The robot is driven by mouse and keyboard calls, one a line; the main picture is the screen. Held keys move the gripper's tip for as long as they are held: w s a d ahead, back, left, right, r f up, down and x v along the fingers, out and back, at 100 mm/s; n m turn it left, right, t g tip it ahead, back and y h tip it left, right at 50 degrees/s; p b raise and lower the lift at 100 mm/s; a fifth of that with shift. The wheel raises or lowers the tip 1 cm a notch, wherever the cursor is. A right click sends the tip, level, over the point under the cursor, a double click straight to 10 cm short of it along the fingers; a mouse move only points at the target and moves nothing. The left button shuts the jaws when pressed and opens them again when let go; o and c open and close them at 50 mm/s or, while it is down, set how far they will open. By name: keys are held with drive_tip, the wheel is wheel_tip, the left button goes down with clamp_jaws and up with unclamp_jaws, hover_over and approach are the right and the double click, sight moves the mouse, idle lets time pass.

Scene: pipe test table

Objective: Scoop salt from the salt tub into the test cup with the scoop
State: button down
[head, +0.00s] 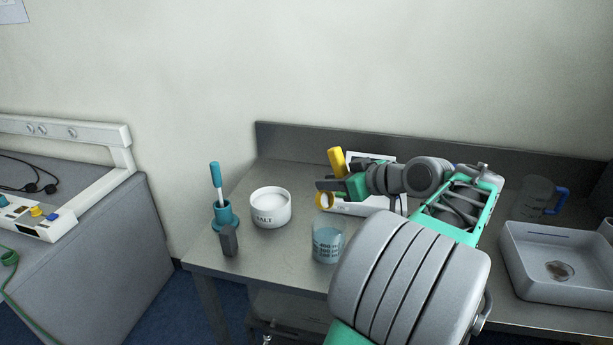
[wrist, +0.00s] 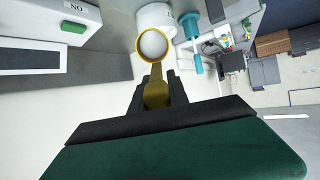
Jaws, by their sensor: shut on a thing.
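My gripper (head: 328,187) is shut on the yellow scoop (head: 336,158), whose handle stands up between the jaws and whose round bowl hangs below them. In the wrist view my gripper (wrist: 156,88) holds the scoop (wrist: 154,72), with a pale white fill that looks like salt in its bowl. The white salt tub (head: 271,214), labelled SALT, stands upright left of the gripper with white salt inside. It also shows behind the scoop bowl in the wrist view (wrist: 154,16). The test cup (head: 327,246), a clear marked beaker with bluish liquid, stands in front of the gripper.
A white box (head: 352,208) is behind the gripper. A grey tray (head: 540,278) and a blue-handled jug (head: 536,198) are at right.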

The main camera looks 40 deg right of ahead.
idle(0.3)
drive_tip(key=w+g+p, duration=0.2)
drive_tip(key=g+p, duration=0.1)
drive_tip(key=p, duration=0.1)
drive_tip(key=shift+w+a+r+g+h, duration=0.1)
drive_tip(key=shift+w+a+g+h, duration=0.2)
drive_tip(key=shift+w, duration=0.1)
drive_tip(key=shift+d+f+g, duration=0.1)
drive_tip(key=shift+f+g, duration=0.2)
drive_tip(key=shift+f, duration=0.1)
drive_tip(key=shift+w+a+f+g+h+b, duration=0.15)
drive_tip(key=shift+w+f+g+b, duration=0.45)
drive_tip(key=shift+g, duration=0.75)
drive_tip(key=shift+w+a+f+g+h+b, duration=0.15)
drive_tip(key=shift+w+f+g+b, duration=0.4)
drive_tip(key=shift+g, duration=0.85)
drive_tip(key=shift+w+f+g+h+b, duration=0.2)
drive_tip(key=shift+w+f+g+b, duration=0.15)
drive_tip(key=shift+w+f+g, duration=0.75)
